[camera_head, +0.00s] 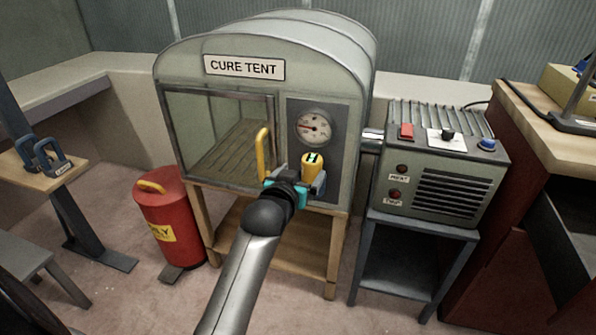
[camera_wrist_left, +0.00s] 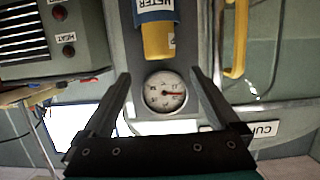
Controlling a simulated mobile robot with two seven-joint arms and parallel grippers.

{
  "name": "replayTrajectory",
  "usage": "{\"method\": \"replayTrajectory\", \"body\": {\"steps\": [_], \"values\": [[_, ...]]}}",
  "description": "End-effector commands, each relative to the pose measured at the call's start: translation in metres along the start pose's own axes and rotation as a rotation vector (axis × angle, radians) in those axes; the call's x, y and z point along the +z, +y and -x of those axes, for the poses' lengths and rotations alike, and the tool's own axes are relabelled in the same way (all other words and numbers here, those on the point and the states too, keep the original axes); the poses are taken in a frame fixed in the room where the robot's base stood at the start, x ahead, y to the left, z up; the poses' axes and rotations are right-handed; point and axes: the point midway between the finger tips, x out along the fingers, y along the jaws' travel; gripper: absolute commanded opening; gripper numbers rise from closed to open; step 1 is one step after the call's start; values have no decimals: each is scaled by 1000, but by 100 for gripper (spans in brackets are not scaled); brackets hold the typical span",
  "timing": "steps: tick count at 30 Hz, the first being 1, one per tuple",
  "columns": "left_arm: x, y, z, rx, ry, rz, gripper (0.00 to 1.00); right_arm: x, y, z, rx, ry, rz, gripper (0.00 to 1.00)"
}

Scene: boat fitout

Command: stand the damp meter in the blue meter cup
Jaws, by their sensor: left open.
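The yellow damp meter (camera_head: 312,166), with a small dark and green display, is upright on the cure tent's front panel, below the round gauge. In the left wrist view, which is upside down, the damp meter (camera_wrist_left: 157,40) sits in the blue meter cup (camera_wrist_left: 156,10), marked METER. My left gripper (camera_head: 295,184) is open and empty in front of the panel. In the left wrist view its fingers (camera_wrist_left: 160,75) are spread either side of the gauge, and the meter shows between and beyond their tips. My right gripper is not in view.
The cure tent (camera_head: 180,80) has a yellow door handle (camera_head: 263,154) just left of the meter. A grey heater box (camera_head: 445,170) stands to the right on a stand. A red bin (camera_head: 170,215) stands at lower left. Wooden bench at far right.

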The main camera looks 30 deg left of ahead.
Motion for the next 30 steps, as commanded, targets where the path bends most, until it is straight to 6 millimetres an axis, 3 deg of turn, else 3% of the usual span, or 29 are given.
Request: {"method": "replayTrajectory", "body": {"steps": [8,11,14,16,18,21,25,27,30], "values": [[0,0,19,1,-2,0,95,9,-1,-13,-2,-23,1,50],[22,6,24,15,-56,-18,95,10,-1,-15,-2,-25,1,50],[78,21,40,56,-203,-67,95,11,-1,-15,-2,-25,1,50],[132,34,61,97,-348,-114,95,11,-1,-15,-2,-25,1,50],[188,45,92,142,-501,-164,95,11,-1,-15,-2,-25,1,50],[253,56,141,199,-699,-228,95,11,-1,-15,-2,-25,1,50],[308,62,198,255,-886,-289,95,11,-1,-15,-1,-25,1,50],[324,63,218,274,-947,-309,95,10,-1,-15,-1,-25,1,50],[334,64,232,288,-987,-323,95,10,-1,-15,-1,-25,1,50]]}}
